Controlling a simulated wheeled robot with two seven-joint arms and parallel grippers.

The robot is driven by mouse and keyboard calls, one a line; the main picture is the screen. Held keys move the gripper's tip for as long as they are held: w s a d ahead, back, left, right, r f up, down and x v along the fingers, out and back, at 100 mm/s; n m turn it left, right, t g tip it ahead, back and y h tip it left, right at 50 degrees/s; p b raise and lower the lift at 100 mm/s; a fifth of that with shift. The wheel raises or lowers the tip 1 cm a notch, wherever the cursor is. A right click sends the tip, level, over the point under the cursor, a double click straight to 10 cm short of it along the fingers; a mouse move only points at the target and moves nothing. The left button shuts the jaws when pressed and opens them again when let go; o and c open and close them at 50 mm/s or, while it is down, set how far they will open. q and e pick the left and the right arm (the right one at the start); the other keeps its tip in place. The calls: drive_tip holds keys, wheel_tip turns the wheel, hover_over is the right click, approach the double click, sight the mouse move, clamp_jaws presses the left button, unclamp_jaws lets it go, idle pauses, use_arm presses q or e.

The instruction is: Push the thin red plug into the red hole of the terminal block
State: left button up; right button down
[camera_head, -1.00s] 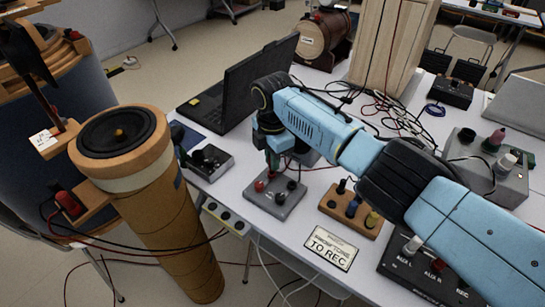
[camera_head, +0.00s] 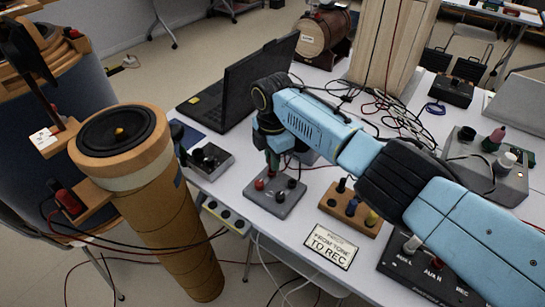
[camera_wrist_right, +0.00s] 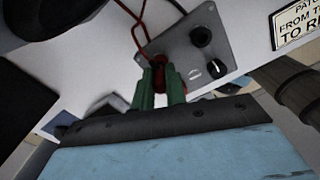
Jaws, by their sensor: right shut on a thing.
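The grey block (camera_head: 275,203) on the white table carries a red post (camera_head: 260,184) and black ones, and seems to be the terminal block. It also shows in the right wrist view (camera_wrist_right: 178,50). My right gripper (camera_head: 273,163) points down over the block's far edge. In the right wrist view its green fingers (camera_wrist_right: 160,88) are shut on a small red piece, seemingly the red plug (camera_wrist_right: 168,76), with a thin red cable beside it. The fingers hide most of the plug. I cannot see the red hole or whether the plug touches it. My left gripper is out of view.
A small grey box (camera_head: 209,162) stands left of the block, and a wooden block with posts (camera_head: 349,210) stands right. A sign (camera_head: 330,246) lies in front. A laptop (camera_head: 245,85) and tangled cables (camera_head: 400,115) lie behind. A tall speaker column (camera_head: 165,215) stands left of the table.

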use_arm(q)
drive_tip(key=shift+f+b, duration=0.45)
use_arm(e)
drive_tip(key=shift+f, duration=0.65)
drive_tip(key=c, duration=1.3)
unclamp_jaws()
drive_tip(key=shift+c, duration=0.2)
